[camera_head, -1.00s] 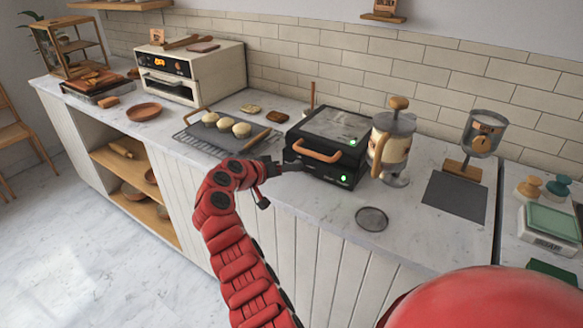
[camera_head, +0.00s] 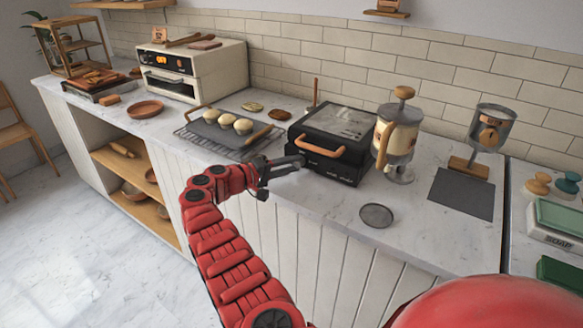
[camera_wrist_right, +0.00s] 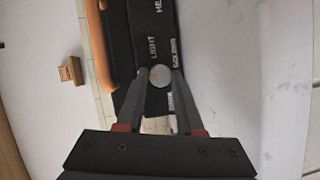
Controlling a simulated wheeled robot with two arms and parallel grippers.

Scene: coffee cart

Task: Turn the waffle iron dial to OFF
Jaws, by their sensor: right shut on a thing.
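The waffle iron (camera_head: 330,140) is a black box with a tan handle (camera_head: 320,150), lid closed, on the counter. In the right wrist view its front panel carries lettering, with LIGHT and what looks like GOLDEN near the dial. The dial (camera_wrist_right: 160,76) is a small round grey knob with a faint reddish mark. My right gripper (camera_head: 300,160) reaches the front left of the iron. In the wrist view its fingers (camera_wrist_right: 161,82) are shut on the dial from both sides. In the head view the gripper hides the dial. No green lights show on the iron. My left gripper is not in view.
A cooling rack (camera_head: 240,143) with pale buns stands left of the iron. A toaster oven (camera_head: 190,70) stands further left.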

